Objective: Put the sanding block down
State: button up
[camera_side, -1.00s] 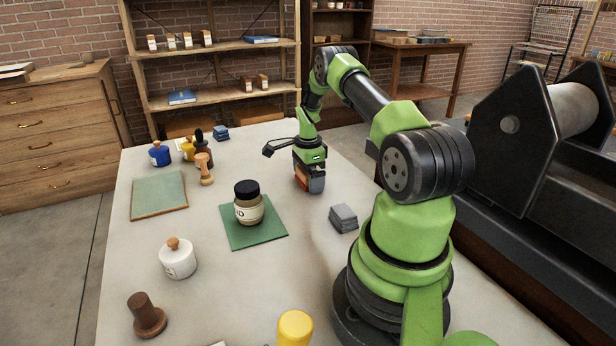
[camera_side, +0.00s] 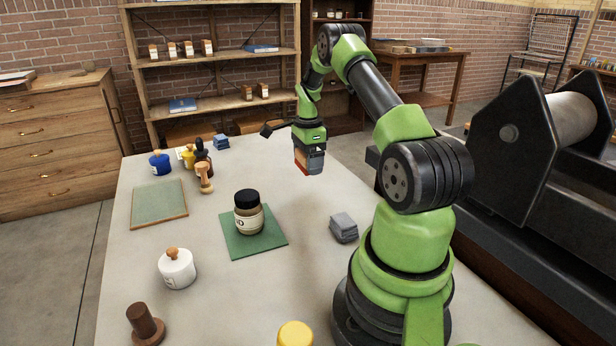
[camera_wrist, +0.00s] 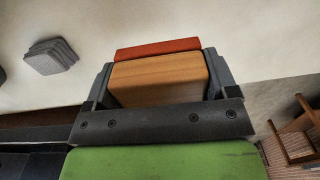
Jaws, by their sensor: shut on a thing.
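The sanding block is a wooden block with an orange-red layer on one side. It sits between the fingers of my gripper, near the far right edge of the table, in the side view (camera_side: 301,160). In the wrist view, the wooden face of the sanding block (camera_wrist: 158,80) fills the space between both fingers. My gripper (camera_side: 309,165) is shut on it, pointing down, and it seems to be above the tabletop. The fingers partly hide the block's sides.
A grey stack of pads (camera_side: 344,228) lies nearer my base. A dark-lidded jar (camera_side: 249,217) stands on a green mat (camera_side: 238,246). Bottles and a wooden-handled tool (camera_side: 205,178) stand at the far left. The tabletop around the gripper is clear.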

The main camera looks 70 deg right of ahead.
notch_tip(320, 180, up, 4)
jog(key=shift+f, duration=0.2)
notch_tip(320, 180, up, 4)
jog(key=shift+r, duration=0.15)
jog(key=w+a+n, duration=0.2)
jog(key=a, duration=0.3)
jog(key=w+a+n, duration=0.2)
jog(key=a, duration=0.4)
jog(key=w+a+n, duration=0.2)
jog(key=a, duration=0.4)
jog(key=shift+a+r, duration=0.1)
jog(key=shift+r, duration=0.1)
jog(key=s+a+n, duration=0.1)
jog(key=a+n, duration=0.2)
jog(key=a, duration=0.6)
jog(key=n, duration=0.5)
send_over(248, 302)
notch_tip(248, 302, down, 4)
jog(key=shift+f, duration=5.7)
jog(key=shift+f, duration=0.1)
